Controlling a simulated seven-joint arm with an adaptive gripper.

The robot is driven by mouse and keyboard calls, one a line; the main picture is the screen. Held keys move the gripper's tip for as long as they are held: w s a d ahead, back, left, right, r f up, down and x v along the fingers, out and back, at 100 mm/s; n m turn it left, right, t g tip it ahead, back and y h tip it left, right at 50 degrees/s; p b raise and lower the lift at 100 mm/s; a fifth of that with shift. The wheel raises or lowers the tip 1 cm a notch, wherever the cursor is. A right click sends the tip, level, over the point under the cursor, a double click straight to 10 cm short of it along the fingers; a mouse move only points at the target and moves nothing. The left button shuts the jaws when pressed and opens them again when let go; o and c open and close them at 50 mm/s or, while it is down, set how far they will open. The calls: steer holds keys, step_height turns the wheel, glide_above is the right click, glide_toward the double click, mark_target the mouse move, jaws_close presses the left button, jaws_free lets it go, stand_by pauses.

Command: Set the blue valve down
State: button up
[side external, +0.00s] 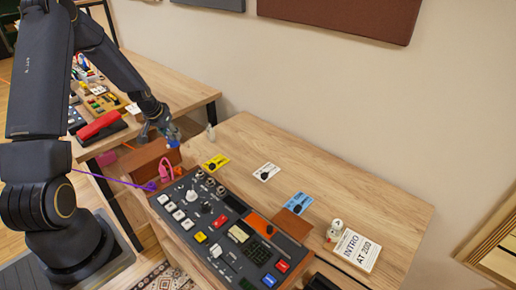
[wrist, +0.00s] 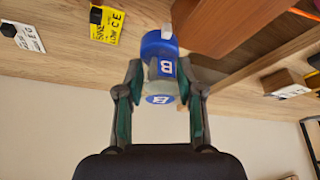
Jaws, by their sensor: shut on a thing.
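The blue valve (wrist: 160,46) has a blue cap and a pale body with a "B" on a blue label. In the wrist view it sits between the fingertips of my gripper (wrist: 160,78), which is shut on it. In the side view my gripper (side external: 160,122) is above the wooden box at the table's left end, and the valve (side external: 172,139) shows as a small blue shape below it. I cannot tell how high the valve is over what lies beneath. Yellow (side external: 216,161), white (side external: 261,173) and blue (side external: 294,205) cards, each with a black piece, lie on the table.
The wooden box (side external: 143,164) stands beside a control panel (side external: 235,240). A small pale piece (side external: 211,132) stands at the table's back left. A white piece marked "A" (side external: 335,229) stands by a white booklet (side external: 355,252). Bare tabletop (side external: 330,180) lies behind the cards.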

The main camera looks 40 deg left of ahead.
steer(key=s+d+m+h, duration=0.2)
steer(key=d+m, duration=0.4)
steer(key=d, duration=2.4)
steer(key=w+f, duration=0.2)
steer(key=w, duration=0.2)
steer(key=w+f, duration=0.3)
steer(key=w, duration=0.1)
steer(key=w+d+f, duration=0.1)
steer(key=w+f, duration=0.2)
steer(key=w, duration=0.2)
steer(key=shift+f, duration=0.25)
steer(key=shift+w+f, duration=0.1)
steer(key=shift+f, duration=0.1)
steer(key=shift+s+x, duration=0.2)
steer(key=shift+x, duration=0.7)
steer(key=shift+s+x, duration=0.15)
steer(key=shift+x, duration=0.75)
steer(key=shift+f, duration=0.3)
steer(key=o, duration=1.2)
steer(key=shift+c, duration=0.2)
